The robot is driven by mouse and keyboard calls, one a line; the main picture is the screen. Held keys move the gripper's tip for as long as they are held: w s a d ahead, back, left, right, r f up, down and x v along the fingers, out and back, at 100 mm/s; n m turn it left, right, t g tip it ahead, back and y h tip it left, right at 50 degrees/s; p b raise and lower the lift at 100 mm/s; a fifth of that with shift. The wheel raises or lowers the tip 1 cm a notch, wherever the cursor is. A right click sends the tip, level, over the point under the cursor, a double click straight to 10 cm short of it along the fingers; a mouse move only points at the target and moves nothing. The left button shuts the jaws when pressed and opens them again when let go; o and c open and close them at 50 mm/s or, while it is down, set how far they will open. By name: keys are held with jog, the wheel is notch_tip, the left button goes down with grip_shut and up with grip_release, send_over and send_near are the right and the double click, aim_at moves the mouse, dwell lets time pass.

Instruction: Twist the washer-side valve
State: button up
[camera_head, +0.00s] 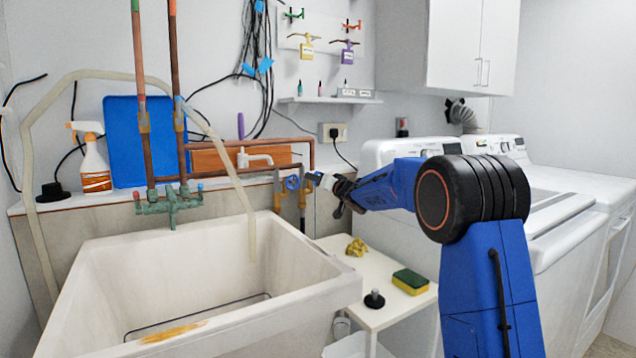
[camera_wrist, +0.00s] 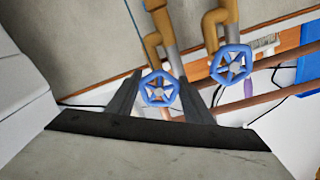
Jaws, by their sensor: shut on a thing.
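Two blue star-pattern valve handwheels sit on brass pipes at the wall. In the wrist view, the washer-side valve (camera_wrist: 160,89) is the left one, nearer the white machine, and my gripper (camera_wrist: 160,80) is shut on it, one dark finger on each side. The other valve (camera_wrist: 232,64) stands to its right, apart from the fingers. In the head view, my gripper (camera_head: 324,184) reaches left to the pipes behind the table, and the other valve (camera_head: 292,183) shows just left of it. The gripper hides much of the held valve there.
A large sink (camera_head: 95,265) stands at the left. A small white table (camera_head: 385,312) below my gripper holds a sponge (camera_head: 410,281), a yellow crumpled item (camera_head: 356,247) and a black stopper (camera_head: 374,299). White washing machines (camera_head: 570,185) stand at the right. Copper pipes run close around the valves.

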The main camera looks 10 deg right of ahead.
jog(key=m, duration=0.6)
jog(key=shift+f, duration=0.1)
jog(key=shift+a, duration=0.1)
dwell(0.4)
jog(key=o, duration=1)
jog(key=shift+s, duration=0.1)
jog(key=v, duration=1.7)
jog(key=shift+s, duration=0.15)
